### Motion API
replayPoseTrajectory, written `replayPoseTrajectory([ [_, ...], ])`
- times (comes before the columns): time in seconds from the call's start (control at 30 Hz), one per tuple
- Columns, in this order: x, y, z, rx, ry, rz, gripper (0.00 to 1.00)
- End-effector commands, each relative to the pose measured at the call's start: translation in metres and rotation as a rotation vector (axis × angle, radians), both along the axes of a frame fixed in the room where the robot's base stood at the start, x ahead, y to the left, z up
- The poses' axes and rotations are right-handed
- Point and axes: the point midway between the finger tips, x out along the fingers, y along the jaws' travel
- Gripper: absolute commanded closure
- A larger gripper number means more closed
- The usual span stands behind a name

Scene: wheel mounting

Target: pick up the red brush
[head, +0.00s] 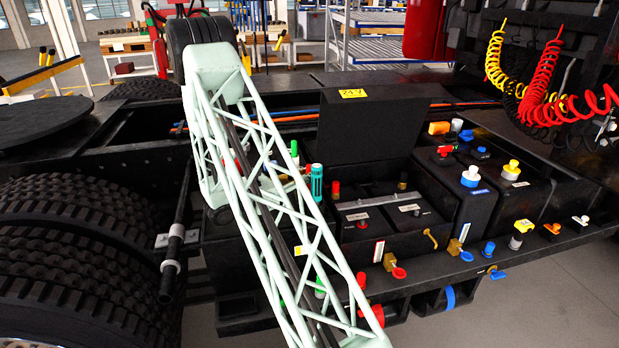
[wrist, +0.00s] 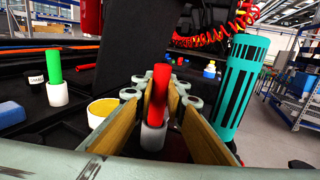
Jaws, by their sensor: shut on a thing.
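The red brush (wrist: 158,92) shows in the wrist view as an upright red cylinder above a white collar. My gripper (wrist: 155,100) is around it, with a tan pad on each side, and is shut on it. In the head view my pale green lattice arm covers much of the middle, and I cannot make out the gripper's fingers or clearly tell the brush there.
A teal slotted cylinder (wrist: 242,80) stands just right of the gripper; it also shows in the head view (head: 316,182). A green stick in a white collar (wrist: 57,94) and a yellow-topped pot (wrist: 102,110) stand left. A raised black lid (head: 365,125) is behind.

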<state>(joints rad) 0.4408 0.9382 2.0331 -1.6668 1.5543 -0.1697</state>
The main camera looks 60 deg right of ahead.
Motion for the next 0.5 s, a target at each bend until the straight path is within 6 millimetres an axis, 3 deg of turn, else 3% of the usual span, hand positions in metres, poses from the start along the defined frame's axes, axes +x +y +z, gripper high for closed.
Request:
replayPoseTrajectory([
  [0.5,0.0,0.0,0.05,-0.001,-0.003,0.0,0.98],
])
